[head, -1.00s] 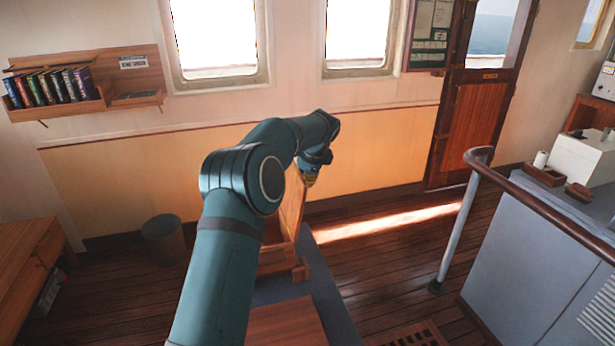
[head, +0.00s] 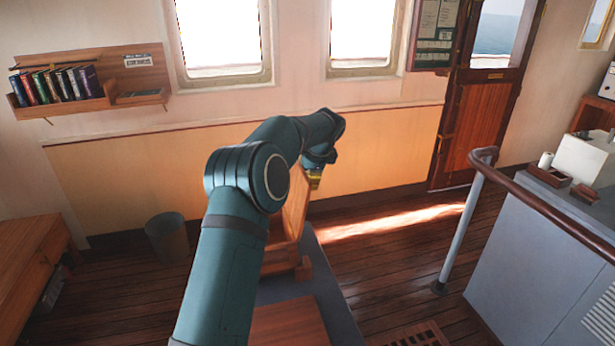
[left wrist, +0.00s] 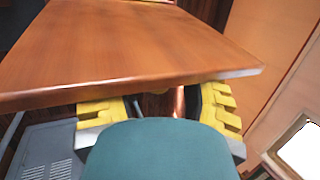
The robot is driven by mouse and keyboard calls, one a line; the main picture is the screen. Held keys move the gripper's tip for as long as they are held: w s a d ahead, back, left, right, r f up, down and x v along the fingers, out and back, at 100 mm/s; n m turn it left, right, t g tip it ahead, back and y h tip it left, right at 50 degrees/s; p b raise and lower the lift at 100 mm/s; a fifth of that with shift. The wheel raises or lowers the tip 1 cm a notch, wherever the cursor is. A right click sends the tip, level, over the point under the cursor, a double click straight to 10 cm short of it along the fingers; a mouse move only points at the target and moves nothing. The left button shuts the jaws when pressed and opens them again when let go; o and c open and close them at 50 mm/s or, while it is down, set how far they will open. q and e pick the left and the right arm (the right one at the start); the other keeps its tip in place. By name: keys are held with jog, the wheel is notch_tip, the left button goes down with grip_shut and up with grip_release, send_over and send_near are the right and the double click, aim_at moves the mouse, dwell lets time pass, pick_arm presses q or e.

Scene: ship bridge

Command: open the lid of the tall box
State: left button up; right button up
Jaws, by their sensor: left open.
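The tall box (head: 283,260) is wooden and stands on a grey surface, mostly hidden behind my left arm in the head view. Its lid (head: 297,202) is raised and stands steeply tilted. The lid fills the upper part of the left wrist view as a broad wooden panel (left wrist: 130,45). My left gripper (head: 315,178) is at the far side of the lid, near its upper part. In the left wrist view its yellow fingers (left wrist: 160,106) are spread apart, with the panel's edge just beyond them. I cannot tell if they touch it. My right gripper is not in view.
A flat wooden piece (head: 288,324) lies on the grey surface (head: 330,290) in front. A railing (head: 540,205) and grey console (head: 530,270) stand at right. A bin (head: 167,238) and wooden desk (head: 28,265) are at left. Open floor lies between box and railing.

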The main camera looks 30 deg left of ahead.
pick_arm(q)
jog(key=v, duration=1.2)
jog(key=shift+f, duration=0.1)
